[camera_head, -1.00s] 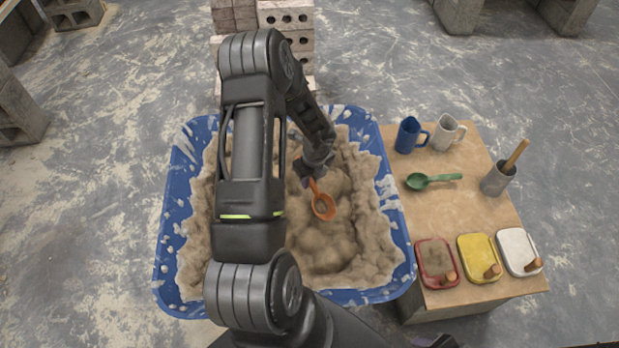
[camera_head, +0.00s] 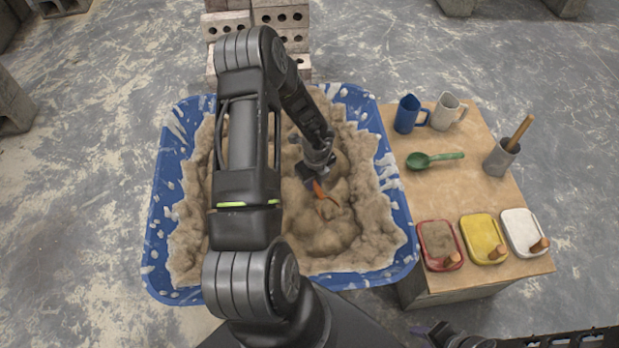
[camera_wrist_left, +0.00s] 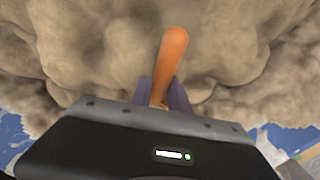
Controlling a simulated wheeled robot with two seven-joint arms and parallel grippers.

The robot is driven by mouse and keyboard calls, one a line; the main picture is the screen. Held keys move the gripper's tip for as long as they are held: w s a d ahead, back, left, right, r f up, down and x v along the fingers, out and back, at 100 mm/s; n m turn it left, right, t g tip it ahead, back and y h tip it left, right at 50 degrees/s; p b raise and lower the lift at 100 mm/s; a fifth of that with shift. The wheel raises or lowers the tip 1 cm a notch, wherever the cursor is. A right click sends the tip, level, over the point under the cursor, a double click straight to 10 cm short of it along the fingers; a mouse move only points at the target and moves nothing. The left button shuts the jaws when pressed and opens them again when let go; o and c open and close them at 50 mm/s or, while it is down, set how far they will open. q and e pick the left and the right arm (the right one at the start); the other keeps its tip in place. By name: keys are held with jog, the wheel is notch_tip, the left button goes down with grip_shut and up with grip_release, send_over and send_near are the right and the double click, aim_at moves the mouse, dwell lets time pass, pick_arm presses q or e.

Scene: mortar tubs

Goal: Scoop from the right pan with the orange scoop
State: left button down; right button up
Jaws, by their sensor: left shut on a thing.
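My left gripper (camera_head: 314,182) is shut on the orange scoop (camera_head: 320,192) over the large blue tub (camera_head: 391,190) of grey-brown mortar (camera_head: 335,235). In the left wrist view the scoop's orange handle (camera_wrist_left: 170,57) stands up between the fingers (camera_wrist_left: 160,92). The scoop's bowl is mostly hidden; it looks sunk in the mortar. My left arm covers the tub's left middle. Only one large tub shows, so I cannot tell which pan is the right one. My right gripper (camera_head: 462,338) is partly in view at the bottom edge, away from the tub.
A wooden-topped stand (camera_head: 440,190) at the right holds a blue mug (camera_head: 407,114), a white mug (camera_head: 446,111), a green scoop (camera_head: 433,160), a grey pot (camera_head: 501,157) and red (camera_head: 435,238), yellow (camera_head: 483,237) and white (camera_head: 522,228) trays. Bricks (camera_head: 280,40) stand behind the tub.

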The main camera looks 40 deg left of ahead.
aim_at(324, 200)
pick_arm(q)
jog(key=d, duration=0.1)
jog(key=d+b, duration=0.1)
jog(key=d, duration=0.3)
jog(key=shift+s+f+b, duration=0.3)
jog(key=shift+b, duration=0.1)
jog(key=r+h+p, duration=0.1)
jog(key=p, duration=0.3)
jog(key=r+h+p, duration=0.1)
jog(key=p, duration=0.3)
jog(key=shift+s+d+h, duration=0.1)
jog(key=shift+d+h, duration=0.1)
jog(key=shift+h, duration=0.2)
jog(key=shift+h+p, duration=0.3)
jog(key=shift+h, duration=0.2)
jog(key=shift+d+r+g+h, duration=0.1)
jog(key=shift+d+g+h, duration=0.15)
jog(key=shift+h, duration=0.35)
jog(key=shift+r+p, duration=0.3)
jog(key=shift+r, duration=0.45)
notch_tip(324, 200, up, 9)
jog(key=a+h+p, duration=0.1)
jog(key=p, duration=0.6)
jog(key=shift+r, duration=0.15)
